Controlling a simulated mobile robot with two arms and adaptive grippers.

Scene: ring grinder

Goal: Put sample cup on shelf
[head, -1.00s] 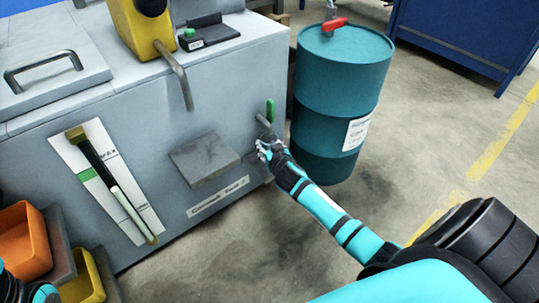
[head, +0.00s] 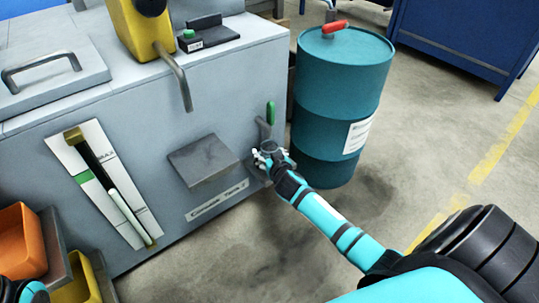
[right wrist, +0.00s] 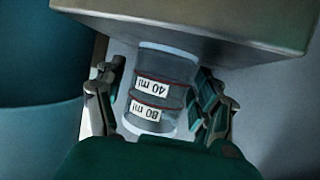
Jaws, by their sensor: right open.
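The sample cup (right wrist: 158,92) is clear, with dark red lines and labels reading 40 ml and 80 ml, upside down in the right wrist view. My right gripper (right wrist: 158,108) is open, with its fingers on either side of the cup. In the head view my right gripper (head: 270,158) is at a small ledge low on the grey machine, below a green-handled tap, and the cup's rim (head: 268,146) shows there. I cannot tell whether the fingers touch the cup. The grey shelf (head: 203,160) juts out to the left. My left gripper (head: 32,292) is partly cut off at the lower left.
A teal drum (head: 340,100) with a red handle stands close to the right of my right gripper. The tap (head: 268,118) is just above it. Orange (head: 22,242) and yellow bins are at the lower left. The floor in front is clear.

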